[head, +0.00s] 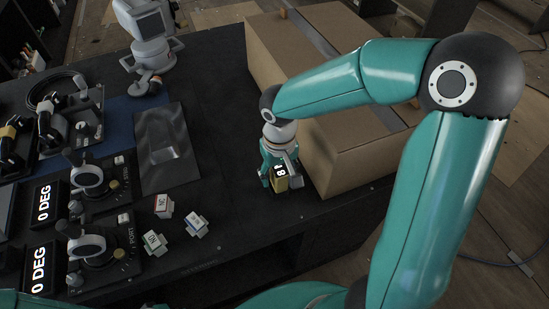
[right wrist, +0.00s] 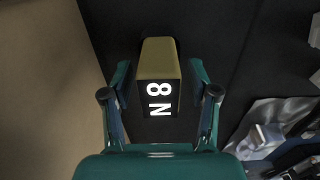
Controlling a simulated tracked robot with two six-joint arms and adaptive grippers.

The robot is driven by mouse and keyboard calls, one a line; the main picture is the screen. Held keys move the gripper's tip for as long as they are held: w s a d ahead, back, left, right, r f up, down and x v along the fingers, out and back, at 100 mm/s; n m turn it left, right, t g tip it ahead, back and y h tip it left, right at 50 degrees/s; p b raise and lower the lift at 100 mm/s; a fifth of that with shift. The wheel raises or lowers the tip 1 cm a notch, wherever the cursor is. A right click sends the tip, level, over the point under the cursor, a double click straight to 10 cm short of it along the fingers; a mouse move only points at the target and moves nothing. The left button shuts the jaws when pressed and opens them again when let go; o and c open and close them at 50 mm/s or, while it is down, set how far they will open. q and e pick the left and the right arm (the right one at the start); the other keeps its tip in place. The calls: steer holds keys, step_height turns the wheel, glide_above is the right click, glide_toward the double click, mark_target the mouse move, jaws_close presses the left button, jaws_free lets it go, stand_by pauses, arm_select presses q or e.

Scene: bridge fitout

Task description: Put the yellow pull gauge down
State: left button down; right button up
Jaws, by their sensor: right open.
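The yellow pull gauge (head: 280,184) is at the black bench's right part, close beside the cardboard box. In the right wrist view the gauge (right wrist: 158,58) shows a yellow body and a black display reading "8 N". My right gripper (head: 279,174) is around it, pointing down. Its fingers (right wrist: 159,78) are open, one on each side of the gauge, with a gap showing at each side. The gauge appears to rest on the bench top; its underside is hidden. My left gripper is not in view.
A large cardboard box (head: 270,60) stands right behind the gauge. Several small labelled blocks (head: 164,206) lie to the left, near two lever units (head: 100,247) with "0 DEG" displays. A grey crumpled sheet (head: 165,145) lies further left. The black bench (head: 222,120) is bare between.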

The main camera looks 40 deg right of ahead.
step_height(320, 180, up, 12)
steer(key=shift+f, duration=0.25)
stand_by(0.3)
steer(key=shift+s, duration=0.1)
